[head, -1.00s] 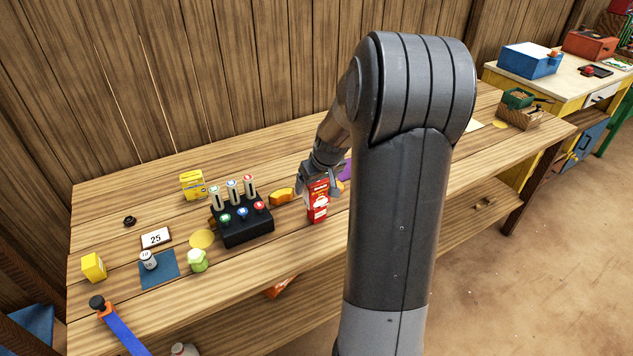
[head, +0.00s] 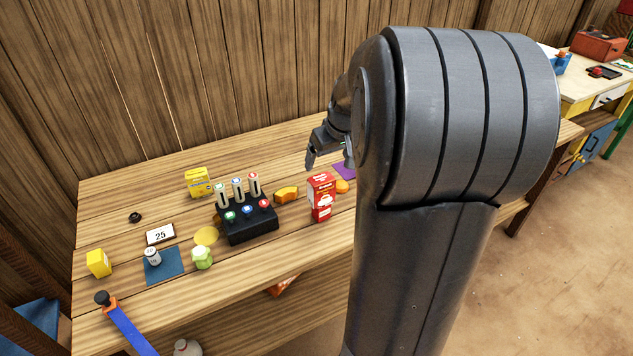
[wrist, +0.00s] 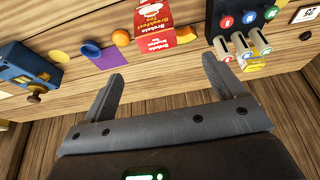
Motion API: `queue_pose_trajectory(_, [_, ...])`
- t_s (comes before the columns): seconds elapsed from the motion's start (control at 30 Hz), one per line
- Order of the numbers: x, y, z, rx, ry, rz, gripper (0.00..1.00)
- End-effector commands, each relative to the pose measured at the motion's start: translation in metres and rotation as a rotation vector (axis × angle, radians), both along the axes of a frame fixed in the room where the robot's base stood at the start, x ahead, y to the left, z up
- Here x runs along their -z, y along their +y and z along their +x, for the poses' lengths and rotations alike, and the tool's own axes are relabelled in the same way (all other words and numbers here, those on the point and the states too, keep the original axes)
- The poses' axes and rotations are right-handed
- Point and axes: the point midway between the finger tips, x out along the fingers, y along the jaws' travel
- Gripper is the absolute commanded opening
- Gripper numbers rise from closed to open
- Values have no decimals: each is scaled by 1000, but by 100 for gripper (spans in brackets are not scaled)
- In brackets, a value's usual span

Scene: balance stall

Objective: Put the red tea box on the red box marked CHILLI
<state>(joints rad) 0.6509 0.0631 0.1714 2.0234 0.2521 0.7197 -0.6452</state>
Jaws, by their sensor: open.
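The lower box's marking is too small to read. The tea box also shows at the top of the wrist view (wrist: 153,42), with white lettering on its red faces. My gripper (head: 326,162) is open and empty, behind and above the tea box, apart from it. In the wrist view its spread fingers (wrist: 163,70) have only bare table and wall between them.
A black rack with coloured buttons and tubes (head: 250,226) stands left of the boxes. An orange wedge (head: 286,194), a round orange item (head: 342,186) and a purple mat (head: 346,171) are close by.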

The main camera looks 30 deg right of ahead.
Motion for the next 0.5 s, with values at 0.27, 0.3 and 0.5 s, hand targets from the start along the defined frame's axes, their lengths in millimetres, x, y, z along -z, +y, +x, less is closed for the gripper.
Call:
queue_pose_trajectory(0.27, [-42,86,-49,-19,-12,-33,87])
queue_pose_trajectory(0.3, [-46,99,-59,-19,-15,-36,87])
queue_pose_trajectory(0.5, [-63,152,-118,-16,-41,-40,87])
